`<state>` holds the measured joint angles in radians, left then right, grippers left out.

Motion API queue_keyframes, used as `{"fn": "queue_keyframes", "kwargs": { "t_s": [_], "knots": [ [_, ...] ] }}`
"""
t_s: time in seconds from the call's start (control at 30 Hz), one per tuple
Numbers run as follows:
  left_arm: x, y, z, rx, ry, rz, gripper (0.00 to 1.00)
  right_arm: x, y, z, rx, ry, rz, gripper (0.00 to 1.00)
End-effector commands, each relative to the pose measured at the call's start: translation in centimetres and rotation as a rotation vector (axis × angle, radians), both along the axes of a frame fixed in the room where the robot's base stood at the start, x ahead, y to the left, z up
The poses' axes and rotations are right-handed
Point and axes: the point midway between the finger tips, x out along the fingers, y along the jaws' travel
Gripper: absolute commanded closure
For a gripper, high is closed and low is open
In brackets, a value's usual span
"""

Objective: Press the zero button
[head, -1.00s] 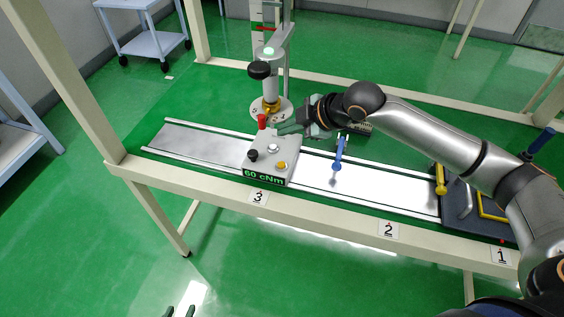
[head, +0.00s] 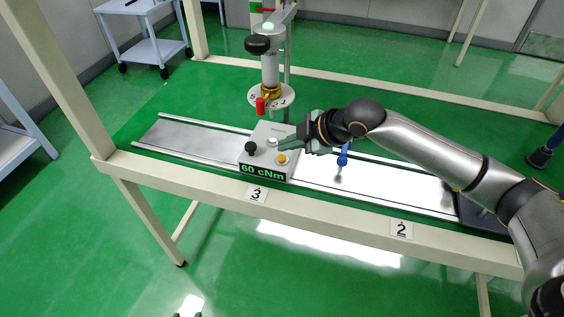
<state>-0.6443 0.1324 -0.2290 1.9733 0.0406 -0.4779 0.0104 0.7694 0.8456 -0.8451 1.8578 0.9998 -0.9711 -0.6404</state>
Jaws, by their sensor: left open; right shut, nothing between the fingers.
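A grey box (head: 263,168) stands on the rail at station 3, with a green "60 cNm" display (head: 263,169) on its front. Its top carries a black knob (head: 251,147), a pale round button (head: 272,142) and a yellow button (head: 282,159). No label reading zero is legible. My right gripper (head: 281,146) is shut and empty, reaching in from the right. Its fingertips are over the box top, close to the pale and yellow buttons; I cannot tell whether they touch. Only the dark tips of my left gripper (head: 187,315) show at the bottom edge, apart and empty.
A vertical stand with a graduated disc (head: 272,96), a red knob (head: 260,106) and a black knob (head: 258,44) rises behind the box. A blue-handled tool (head: 343,156) stands right of it, partly behind my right arm. The rail's left part (head: 185,143) is clear.

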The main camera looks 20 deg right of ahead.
Motion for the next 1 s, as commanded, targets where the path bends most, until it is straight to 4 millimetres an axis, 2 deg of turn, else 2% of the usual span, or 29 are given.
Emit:
{"fn": "queue_keyframes", "kwargs": {
  "t_s": [0.13, 1.0],
  "knots": [
    [0.23, -0.01, 0.09, 0.001, -0.006, -0.003, 0.5, 0.01, 0.05, -0.5, 0.001, 0.0, 0.001, 1.0],
    [-0.2, 0.17, -0.35, 0.006, 0.006, -0.003, 0.5, 0.0, 0.05, -0.48, 0.001, 0.0, 0.001, 1.0]
  ]
}}
